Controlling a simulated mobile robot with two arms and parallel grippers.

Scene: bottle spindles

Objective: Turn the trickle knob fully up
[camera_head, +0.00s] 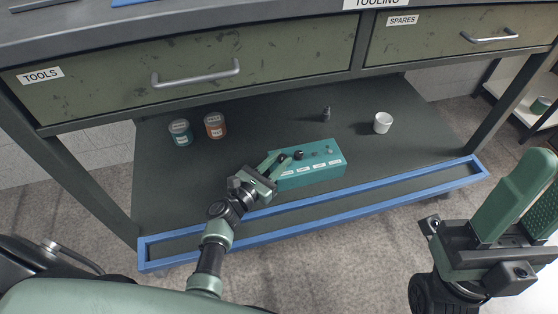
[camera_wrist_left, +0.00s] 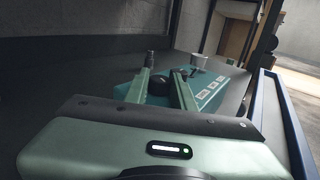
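A teal box (camera_head: 312,174) with dark knobs and small white labels along its front stands on the lower shelf. The labels are too small to read, so I cannot tell which knob is the trickle knob. My left gripper (camera_head: 277,161) is at the box's left end with its fingers apart. In the left wrist view, a dark round knob (camera_wrist_left: 158,86) shows between the left fingers (camera_wrist_left: 160,76); I cannot tell whether they touch it. Another knob (camera_head: 299,155) is just right of the gripper. My right gripper (camera_head: 526,200) is open and empty, away from the shelf at the right.
Two labelled jars, one grey-green (camera_head: 180,133) and one orange-brown (camera_head: 215,126), stand at the shelf's back left. A small dark fitting (camera_head: 326,114) and a white cup (camera_head: 383,123) stand behind the box. A blue rail (camera_head: 400,189) edges the shelf front; drawers (camera_head: 200,72) hang above.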

